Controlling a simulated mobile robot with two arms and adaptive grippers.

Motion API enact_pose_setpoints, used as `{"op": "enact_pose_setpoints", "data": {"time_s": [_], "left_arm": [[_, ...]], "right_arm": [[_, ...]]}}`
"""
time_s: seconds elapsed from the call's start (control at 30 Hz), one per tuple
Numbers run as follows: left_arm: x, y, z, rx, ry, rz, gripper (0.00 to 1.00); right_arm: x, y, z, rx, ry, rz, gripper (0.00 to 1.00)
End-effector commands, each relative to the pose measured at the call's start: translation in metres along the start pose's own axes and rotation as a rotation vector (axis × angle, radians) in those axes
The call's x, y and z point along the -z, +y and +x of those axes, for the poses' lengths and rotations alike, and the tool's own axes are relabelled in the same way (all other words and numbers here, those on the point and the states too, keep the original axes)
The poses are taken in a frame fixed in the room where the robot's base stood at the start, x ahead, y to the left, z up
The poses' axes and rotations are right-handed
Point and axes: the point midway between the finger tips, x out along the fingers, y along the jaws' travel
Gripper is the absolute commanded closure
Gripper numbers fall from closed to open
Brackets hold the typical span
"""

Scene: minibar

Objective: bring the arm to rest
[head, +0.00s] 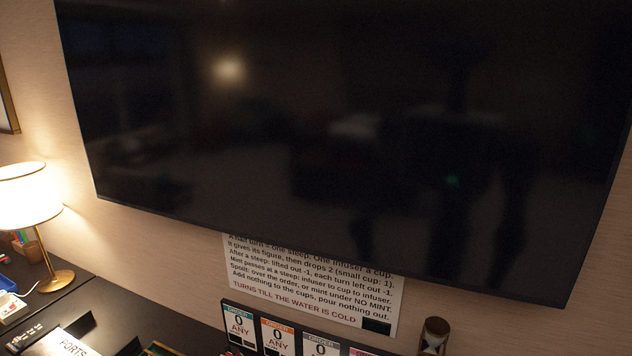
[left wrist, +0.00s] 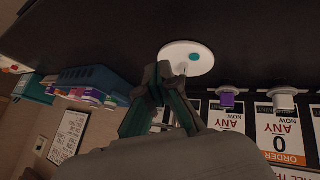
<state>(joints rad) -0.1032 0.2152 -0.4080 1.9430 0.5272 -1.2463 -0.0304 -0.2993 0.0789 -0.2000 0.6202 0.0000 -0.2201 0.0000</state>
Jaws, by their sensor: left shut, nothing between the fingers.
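My left gripper (left wrist: 169,76) shows in the left wrist view, its grey and teal fingers shut and empty. In that picture its tips overlap the edge of a white round disc (left wrist: 194,66) with a teal centre; I cannot tell whether they touch. The head view does not clearly show either gripper. My right gripper is in neither view.
In the left wrist view a blue crate (left wrist: 78,80) of colourful packets is left of the fingers. A purple item (left wrist: 227,99), a white item (left wrist: 284,101) and order cards (left wrist: 277,136) are to the right. The head view shows a lamp (head: 28,196), television (head: 340,130) and hourglass (head: 434,336).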

Motion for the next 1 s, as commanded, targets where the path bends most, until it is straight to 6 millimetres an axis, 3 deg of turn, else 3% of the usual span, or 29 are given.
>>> {"op": "enact_pose_setpoints", "data": {"time_s": [0.03, 0.2, 0.67, 1.0], "left_arm": [[-0.018, -0.002, -0.017, 0.051, -0.010, -0.021, 1.00], [-0.059, -0.021, -0.066, 0.221, -0.057, -0.077, 1.00], [-0.128, -0.049, -0.158, 0.504, -0.158, -0.208, 1.00], [-0.153, -0.081, -0.088, 0.498, -0.191, -0.212, 1.00]], "right_arm": [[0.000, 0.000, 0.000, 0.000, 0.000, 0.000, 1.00], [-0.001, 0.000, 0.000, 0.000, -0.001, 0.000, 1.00], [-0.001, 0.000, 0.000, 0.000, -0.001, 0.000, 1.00], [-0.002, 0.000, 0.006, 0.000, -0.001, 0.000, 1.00]]}}
